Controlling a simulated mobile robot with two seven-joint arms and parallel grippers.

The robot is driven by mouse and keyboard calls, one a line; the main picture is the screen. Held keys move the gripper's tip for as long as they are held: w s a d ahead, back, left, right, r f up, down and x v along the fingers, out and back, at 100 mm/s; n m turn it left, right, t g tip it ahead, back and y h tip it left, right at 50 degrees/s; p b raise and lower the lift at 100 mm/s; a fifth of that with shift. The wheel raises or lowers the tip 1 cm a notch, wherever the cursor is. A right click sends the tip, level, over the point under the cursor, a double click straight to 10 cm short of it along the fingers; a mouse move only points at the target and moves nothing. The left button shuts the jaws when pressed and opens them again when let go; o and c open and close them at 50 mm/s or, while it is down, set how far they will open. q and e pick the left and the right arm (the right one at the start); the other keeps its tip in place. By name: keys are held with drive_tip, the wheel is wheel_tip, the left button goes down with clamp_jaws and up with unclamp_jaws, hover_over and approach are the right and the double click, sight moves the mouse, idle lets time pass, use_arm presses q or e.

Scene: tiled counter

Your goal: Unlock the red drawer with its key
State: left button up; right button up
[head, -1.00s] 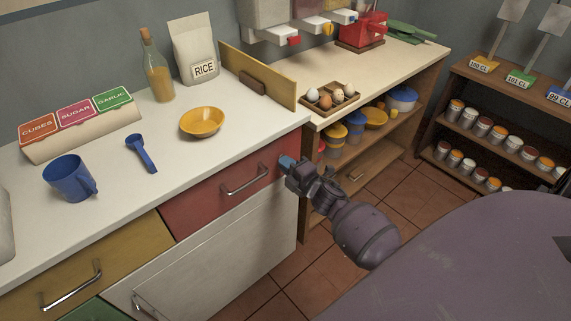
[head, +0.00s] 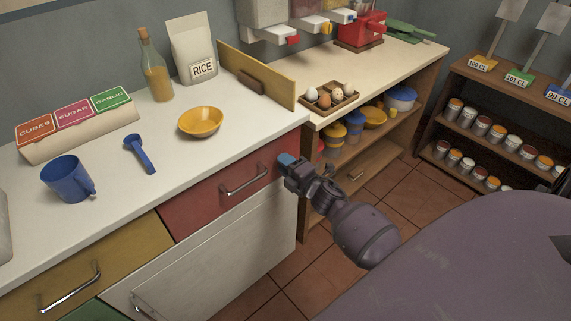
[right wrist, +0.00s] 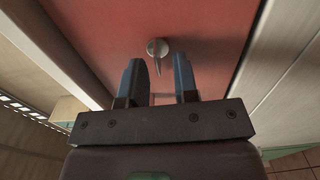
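The red drawer (head: 220,193) is closed under the white counter, with a metal bar handle (head: 244,178). In the right wrist view its red front (right wrist: 215,25) fills the upper middle. A round silver lock (right wrist: 158,45) sits on it, and a thin metal piece (right wrist: 158,65), which looks like the key seen edge-on, sticks out of it. My right gripper (right wrist: 158,78) is open, its two blue-tipped fingers apart on either side of that piece, with gaps visible. In the head view my right gripper (head: 288,160) is at the drawer's right end; it hides the lock there. My left gripper is not in view.
A yellow bowl (head: 201,122), blue scoop (head: 140,153), blue mug (head: 67,178), bottle (head: 156,70) and rice bag (head: 194,50) stand on the counter. A yellow drawer (head: 90,262) is at left. A wooden shelf unit (head: 372,160) stands right of my gripper.

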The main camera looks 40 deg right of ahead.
drive_tip(key=s, duration=1)
drive_tip(key=shift+s+d+p, duration=0.4)
idle(0.4)
